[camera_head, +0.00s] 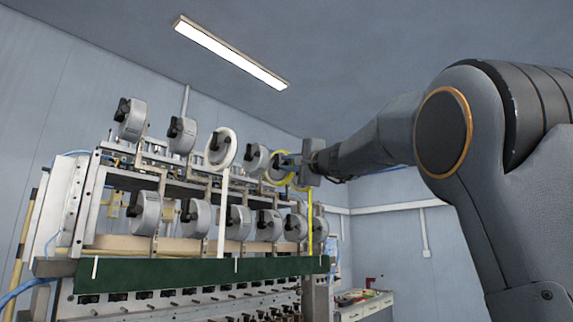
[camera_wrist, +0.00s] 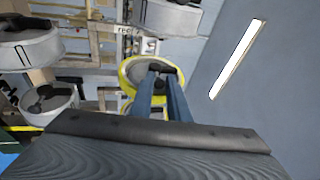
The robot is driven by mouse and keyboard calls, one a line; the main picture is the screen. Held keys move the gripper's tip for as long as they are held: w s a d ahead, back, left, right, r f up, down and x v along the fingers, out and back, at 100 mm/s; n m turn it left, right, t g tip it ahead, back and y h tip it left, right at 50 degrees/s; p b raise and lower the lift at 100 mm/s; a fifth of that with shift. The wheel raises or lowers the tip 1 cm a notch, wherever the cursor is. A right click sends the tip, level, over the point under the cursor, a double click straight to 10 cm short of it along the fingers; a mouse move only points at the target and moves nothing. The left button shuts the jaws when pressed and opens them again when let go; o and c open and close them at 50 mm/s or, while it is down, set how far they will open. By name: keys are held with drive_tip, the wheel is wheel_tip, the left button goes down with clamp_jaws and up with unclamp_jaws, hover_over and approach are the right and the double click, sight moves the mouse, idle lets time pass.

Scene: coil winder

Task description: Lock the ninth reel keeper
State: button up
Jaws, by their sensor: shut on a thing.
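A yellow-rimmed reel (camera_head: 268,178) sits at the right end of the upper row on the coil winder. It also shows in the middle of the wrist view (camera_wrist: 126,75), with a dark keeper (camera_wrist: 157,67) at its hub. My gripper (camera_head: 284,160) reaches this reel from the right. In the wrist view its two blue fingers (camera_wrist: 160,82) are shut on the dark keeper. The fingers hide part of the reel face and keeper, so I cannot tell whether the keeper is locked. No reel number is readable.
Grey reels with black keepers (camera_head: 181,134) fill most of the upper and lower rows. A white reel (camera_head: 220,149) trails a white strip downward, and a yellow strip (camera_head: 310,230) hangs near my gripper. A dark green panel (camera_head: 200,269) runs below. Open room lies right of the rack.

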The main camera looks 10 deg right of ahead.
drive_tip(key=shift+s+d, duration=0.1)
drive_tip(key=shift+d, duration=0.15)
drive_tip(key=shift+s+d+b, duration=0.4)
drive_tip(key=shift+s+d, duration=0.15)
drive_tip(key=shift+s, duration=0.3)
drive_tip(key=o, duration=0.6)
drive_tip(key=b+v, duration=0.1)
drive_tip(key=v, duration=0.1)
drive_tip(key=r+b+v, duration=0.1)
drive_tip(key=v, duration=0.1)
drive_tip(key=b+v, duration=0.1)
drive_tip(key=v, duration=0.2)
drive_tip(key=shift+s+r+b, duration=0.3)
drive_tip(key=shift+b, duration=0.05)
idle(0.3)
idle(0.5)
